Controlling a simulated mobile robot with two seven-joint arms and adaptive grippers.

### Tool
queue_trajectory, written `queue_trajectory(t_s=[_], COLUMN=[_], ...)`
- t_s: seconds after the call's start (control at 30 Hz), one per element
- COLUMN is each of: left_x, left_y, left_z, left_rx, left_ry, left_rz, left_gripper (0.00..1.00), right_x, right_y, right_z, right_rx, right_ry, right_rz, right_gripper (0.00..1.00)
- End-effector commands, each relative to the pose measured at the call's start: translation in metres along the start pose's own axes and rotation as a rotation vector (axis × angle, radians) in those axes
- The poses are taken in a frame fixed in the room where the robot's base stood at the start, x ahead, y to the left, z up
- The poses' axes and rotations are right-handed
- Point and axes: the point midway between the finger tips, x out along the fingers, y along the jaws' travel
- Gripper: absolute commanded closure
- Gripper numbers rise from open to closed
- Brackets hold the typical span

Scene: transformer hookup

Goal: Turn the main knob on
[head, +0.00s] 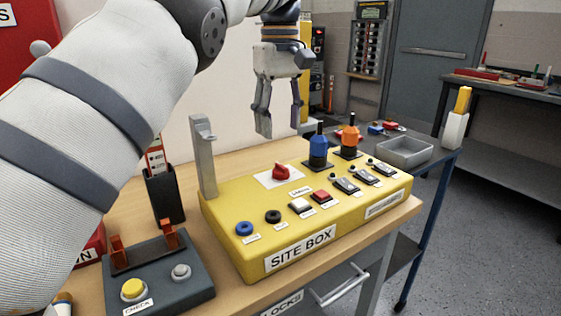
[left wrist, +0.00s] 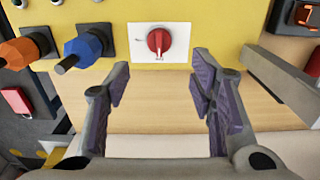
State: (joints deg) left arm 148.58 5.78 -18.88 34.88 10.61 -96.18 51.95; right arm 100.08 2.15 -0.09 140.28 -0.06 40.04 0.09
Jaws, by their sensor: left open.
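The main knob (head: 281,172) is a red rotary knob on a white plate on top of the yellow site box (head: 330,235). In the left wrist view the red knob (left wrist: 158,41) shows at the top middle, with its pointer aimed down the picture. Small lettering on the plate is too small to read. My left gripper (head: 264,122) is open and empty, above and behind the box. In the left wrist view its two fingers (left wrist: 160,88) stand apart, with the knob beyond their tips and nothing between them. My right gripper is not in view.
A blue connector (head: 318,147) and an orange connector (head: 350,136) stand upright right of the knob. A grey post (head: 203,155) rises at the box's left end. Buttons and switches line the box's front. A dark check box (head: 160,275) stands at the left.

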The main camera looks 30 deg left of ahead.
Motion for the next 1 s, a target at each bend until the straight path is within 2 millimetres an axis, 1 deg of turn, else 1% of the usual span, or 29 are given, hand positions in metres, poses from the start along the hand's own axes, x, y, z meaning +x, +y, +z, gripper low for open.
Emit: queue_trajectory(t_s=[0.03, 0.07, 0.2, 0.33, 0.4, 0.5, 0.73, 0.93, 1.0], left_x=[0.01, 0.016, 0.052, 0.077, 0.085, 0.092, 0.094, 0.094, 0.094], left_y=[-0.001, -0.002, -0.001, -0.001, 0.0, 0.0, 0.0, 0.0, 0.0], left_z=[0.001, 0.001, 0.001, 0.001, 0.0, 0.0, 0.0, 0.0, 0.0], left_rx=[-0.001, -0.001, 0.0, 0.0, 0.0, 0.0, 0.0, 0.0, 0.0], left_ry=[-0.004, -0.002, -0.001, 0.0, 0.0, 0.0, -0.001, -0.001, -0.001], left_rz=[-0.004, -0.002, 0.001, 0.002, 0.002, 0.0, 0.0, 0.0, 0.0], left_gripper=[0.5, 0.5, 0.5, 0.5, 0.5, 0.5, 0.5, 0.96, 0.97], right_x=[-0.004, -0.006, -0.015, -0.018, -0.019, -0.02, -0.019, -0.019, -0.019], right_y=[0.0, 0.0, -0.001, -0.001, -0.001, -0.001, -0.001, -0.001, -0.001], right_z=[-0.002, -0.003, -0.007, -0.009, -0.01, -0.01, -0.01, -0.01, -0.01], right_rx=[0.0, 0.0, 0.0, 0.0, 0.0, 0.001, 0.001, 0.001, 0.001], right_ry=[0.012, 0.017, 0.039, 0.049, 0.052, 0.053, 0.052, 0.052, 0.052], right_rz=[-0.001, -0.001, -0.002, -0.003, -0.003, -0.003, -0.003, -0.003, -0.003], right_gripper=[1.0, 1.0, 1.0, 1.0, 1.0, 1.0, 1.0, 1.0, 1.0])
